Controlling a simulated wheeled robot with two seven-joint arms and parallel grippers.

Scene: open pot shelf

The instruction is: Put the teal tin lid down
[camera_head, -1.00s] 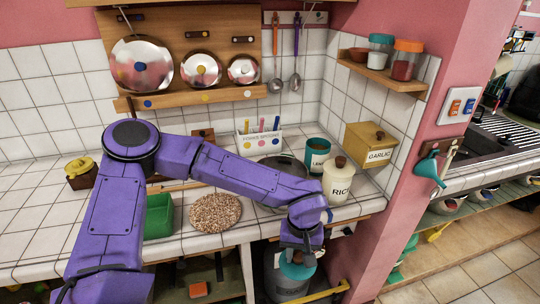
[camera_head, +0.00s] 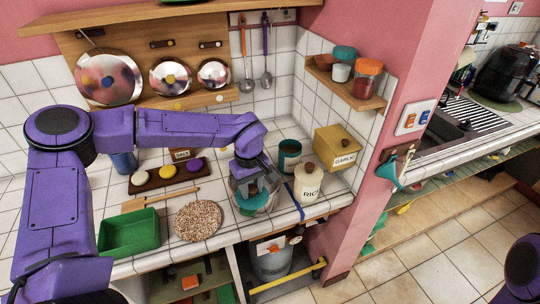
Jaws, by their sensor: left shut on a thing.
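My left gripper (camera_head: 249,183) points down over the counter, shut on the teal tin lid (camera_head: 252,204). The lid is overlapped by the fingers and lies in line with a clear, shiny round vessel (camera_head: 272,198). I cannot tell whether the lid touches it or hangs above it. The teal tin (camera_head: 290,158) stands open behind and to the right of the gripper. My right gripper is out of view.
The cream rice jar (camera_head: 308,184) stands close on the right, the yellow garlic box (camera_head: 337,146) behind it. A speckled round mat (camera_head: 199,221) and green tray (camera_head: 129,233) lie to the left. The counter's front edge is near.

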